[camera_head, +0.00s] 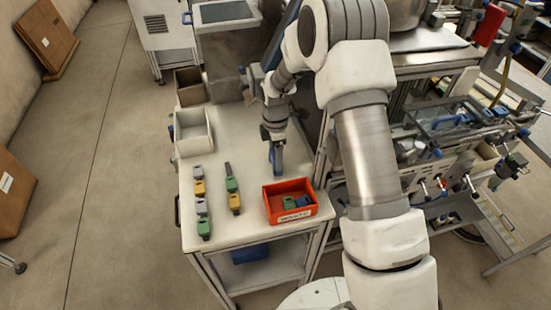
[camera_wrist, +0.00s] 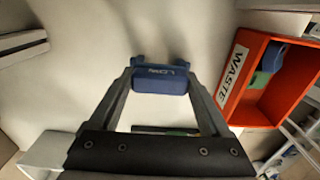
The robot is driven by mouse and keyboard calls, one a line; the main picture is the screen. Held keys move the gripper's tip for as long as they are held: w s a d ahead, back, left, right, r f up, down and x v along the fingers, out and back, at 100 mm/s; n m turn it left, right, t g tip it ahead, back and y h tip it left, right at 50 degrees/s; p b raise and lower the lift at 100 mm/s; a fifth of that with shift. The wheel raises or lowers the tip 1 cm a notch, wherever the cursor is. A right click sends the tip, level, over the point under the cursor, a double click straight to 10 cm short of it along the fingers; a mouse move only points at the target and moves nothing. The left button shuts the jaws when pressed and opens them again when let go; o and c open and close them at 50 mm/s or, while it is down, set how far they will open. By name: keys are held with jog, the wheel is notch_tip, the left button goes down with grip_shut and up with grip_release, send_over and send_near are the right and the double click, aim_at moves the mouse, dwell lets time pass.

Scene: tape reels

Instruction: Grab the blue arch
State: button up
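The blue arch (camera_wrist: 160,80) is between my fingertips in the wrist view, with its dark lettering facing the camera and two blue ends at its far side. My gripper (camera_wrist: 161,76) has a finger against each side of it, with no gap visible. In the head view my gripper (camera_head: 275,140) points down over the white table, and the blue arch (camera_head: 278,160) shows below it. The head view does not clearly show whether the arch touches the table.
A red WASTE bin (camera_head: 275,217) holding blue and green pieces stands close by, also in the wrist view (camera_wrist: 235,90). Grey, yellow and green blocks (camera_head: 200,188) stand in two rows to the left. A pale bin (camera_head: 178,145) stands behind; table between is clear.

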jog(key=c, duration=0.8)
jog(key=shift+r, duration=0.1)
